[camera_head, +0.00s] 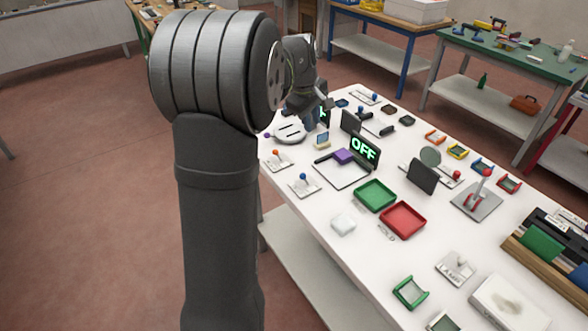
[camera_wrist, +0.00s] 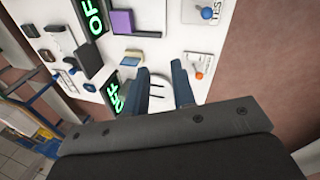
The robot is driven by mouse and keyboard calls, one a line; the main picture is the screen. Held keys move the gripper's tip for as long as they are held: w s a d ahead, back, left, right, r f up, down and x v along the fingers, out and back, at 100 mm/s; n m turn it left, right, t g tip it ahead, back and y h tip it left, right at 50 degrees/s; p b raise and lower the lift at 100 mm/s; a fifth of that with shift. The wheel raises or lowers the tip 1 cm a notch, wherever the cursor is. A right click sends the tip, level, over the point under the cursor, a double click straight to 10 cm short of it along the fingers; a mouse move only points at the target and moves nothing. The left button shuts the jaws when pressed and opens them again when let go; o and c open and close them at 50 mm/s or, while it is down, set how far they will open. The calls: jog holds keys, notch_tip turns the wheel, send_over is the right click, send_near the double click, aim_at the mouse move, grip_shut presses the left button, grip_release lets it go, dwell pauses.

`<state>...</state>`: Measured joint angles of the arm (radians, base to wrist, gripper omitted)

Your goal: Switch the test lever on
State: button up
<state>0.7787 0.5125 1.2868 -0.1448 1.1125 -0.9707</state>
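A blue-knobbed lever (camera_head: 303,178) stands on a small white plate near the table's left edge. In the wrist view the blue-knobbed lever (camera_wrist: 207,13) is at the top right, beside lettering that seems to read TEST. An orange-knobbed lever (camera_head: 275,155) on a similar plate is further back; it also shows in the wrist view (camera_wrist: 199,75), right of my fingers. My gripper (camera_wrist: 161,83) is open and empty, with its two blue fingers apart over a round white slotted object. In the head view my gripper (camera_head: 312,108) is above the far left part of the table.
Two dark displays show green lettering; the nearer display (camera_head: 365,150) reads OFF, and the other (camera_head: 323,114) is partly hidden by my gripper. A purple block (camera_head: 344,156), a green tray (camera_head: 375,194) and a red tray (camera_head: 402,219) are near the levers. A red lever (camera_head: 481,186) stands further right.

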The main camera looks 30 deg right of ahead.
aim_at(305, 179)
jog(key=w+a+f+n+g, duration=0.1)
jog(key=a, duration=0.2)
jog(key=w+a+f+n+g, duration=0.1)
jog(key=w+a+f, duration=0.1)
jog(key=a, duration=0.2)
jog(key=w+a+f+n+g, duration=0.1)
jog(key=w+a+f+n, duration=0.1)
jog(key=a, duration=0.1)
jog(key=shift+w+a+f, duration=0.1)
jog(key=shift+w+a, duration=0.05)
jog(key=shift+a, duration=0.2)
grip_shut()
jog(key=x, duration=1)
jog(key=shift+s+f, duration=0.2)
jog(key=shift+s+d+r, duration=0.25)
jog(key=shift+s+d, duration=0.45)
jog(key=shift+s, duration=0.3)
jog(key=shift+s+d, duration=0.35)
jog(key=shift+s, duration=0.15)
